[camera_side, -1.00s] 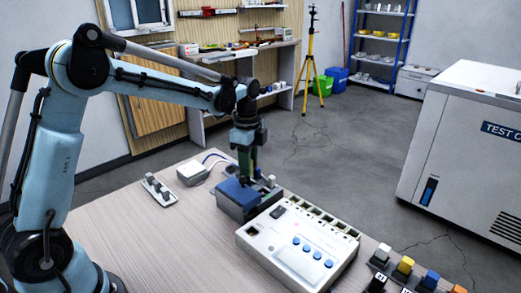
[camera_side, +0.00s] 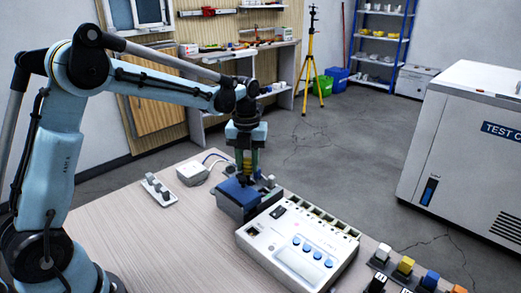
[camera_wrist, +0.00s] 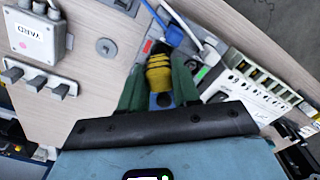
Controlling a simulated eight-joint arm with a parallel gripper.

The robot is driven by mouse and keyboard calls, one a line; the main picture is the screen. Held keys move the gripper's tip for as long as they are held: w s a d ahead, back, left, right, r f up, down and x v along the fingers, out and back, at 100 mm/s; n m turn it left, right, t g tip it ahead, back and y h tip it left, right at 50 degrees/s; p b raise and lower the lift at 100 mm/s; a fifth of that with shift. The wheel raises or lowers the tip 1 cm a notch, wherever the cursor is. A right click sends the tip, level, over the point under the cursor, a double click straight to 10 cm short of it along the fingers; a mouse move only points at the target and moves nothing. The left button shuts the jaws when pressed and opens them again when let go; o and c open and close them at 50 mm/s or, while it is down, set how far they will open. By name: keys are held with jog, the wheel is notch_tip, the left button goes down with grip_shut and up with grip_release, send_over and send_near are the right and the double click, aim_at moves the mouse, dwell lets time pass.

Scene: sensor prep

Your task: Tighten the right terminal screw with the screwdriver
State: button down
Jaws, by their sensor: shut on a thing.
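My gripper (camera_side: 247,172) points straight down over a blue-topped grey block (camera_side: 236,206) in the side view. Its green fingers are shut on the yellow and black screwdriver handle (camera_wrist: 158,75), seen between them in the wrist view. The screwdriver (camera_side: 247,164) stands about upright in the side view. Its tip is hidden, so I cannot tell whether it touches a screw. A red mark (camera_wrist: 147,46) and a green mark (camera_wrist: 202,76) lie on either side of the handle in the wrist view. No terminal screw shows clearly.
A white device with blue buttons (camera_side: 282,240) stands right of the block. A white box (camera_side: 193,172) with cables and a strip of grey pegs (camera_side: 158,190) lie to the left. Coloured blocks (camera_side: 404,266) line the right edge. The table's (camera_side: 150,240) front left is clear.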

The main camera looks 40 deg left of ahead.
jog(key=m, duration=0.2)
jog(key=shift+m, duration=0.3)
jog(key=c, duration=0.7)
grip_release()
jog(key=shift+c, duration=0.2)
jog(key=shift+o, duration=0.5)
jog(key=shift+o, duration=0.8)
